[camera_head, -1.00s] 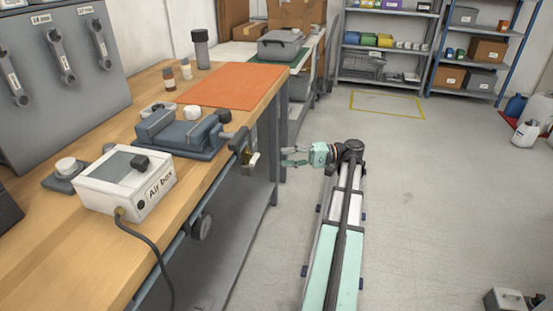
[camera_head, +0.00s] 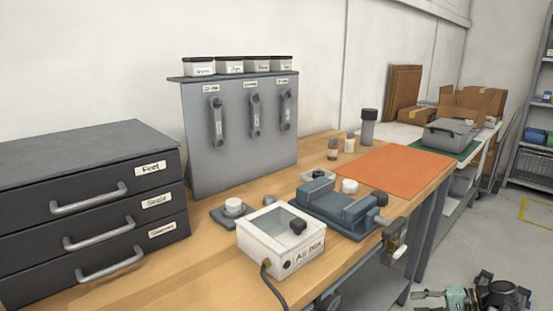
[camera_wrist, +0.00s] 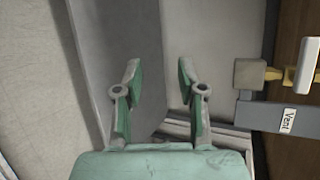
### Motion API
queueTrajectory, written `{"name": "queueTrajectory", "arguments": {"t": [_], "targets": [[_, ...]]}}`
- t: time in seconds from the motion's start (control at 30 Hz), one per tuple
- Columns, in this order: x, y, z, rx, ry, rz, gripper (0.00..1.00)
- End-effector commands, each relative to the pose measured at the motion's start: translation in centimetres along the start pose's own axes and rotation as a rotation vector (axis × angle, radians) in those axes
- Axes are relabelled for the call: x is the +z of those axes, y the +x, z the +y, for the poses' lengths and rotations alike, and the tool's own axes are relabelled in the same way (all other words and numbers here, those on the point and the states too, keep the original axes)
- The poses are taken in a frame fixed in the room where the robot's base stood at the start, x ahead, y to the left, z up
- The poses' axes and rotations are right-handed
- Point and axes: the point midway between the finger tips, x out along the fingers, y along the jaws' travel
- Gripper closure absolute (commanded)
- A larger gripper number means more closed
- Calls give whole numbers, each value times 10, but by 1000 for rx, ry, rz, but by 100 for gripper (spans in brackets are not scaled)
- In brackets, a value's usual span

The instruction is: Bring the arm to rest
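My gripper (camera_wrist: 158,78) is open and empty in the wrist view, its two green and grey fingers apart with grey surfaces behind them. In the head view the green end of my arm (camera_head: 455,297) shows at the bottom right edge, beside the bench and below its top; it is partly cut off by the frame. Nothing touches the fingers in the wrist view.
The wooden bench (camera_head: 190,272) holds the Air box (camera_head: 281,241), a blue-grey vise (camera_head: 335,207) and an orange mat (camera_head: 392,170). A valve with a "Vent" tag (camera_wrist: 288,120) is right of my fingers. Open floor (camera_head: 500,240) lies right of the bench.

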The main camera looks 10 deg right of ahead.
Motion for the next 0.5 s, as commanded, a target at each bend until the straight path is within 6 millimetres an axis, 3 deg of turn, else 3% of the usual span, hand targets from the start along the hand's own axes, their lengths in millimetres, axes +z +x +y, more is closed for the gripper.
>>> {"name": "queueTrajectory", "arguments": {"t": [0.03, 0.17, 0.3, 0.5], "targets": [[13, 32, 23, 67, 39, -38, 60], [41, 97, 79, 248, 117, -133, 60], [87, 161, 136, 455, 171, -259, 60], [168, 224, 209, 753, 191, -453, 60]]}}
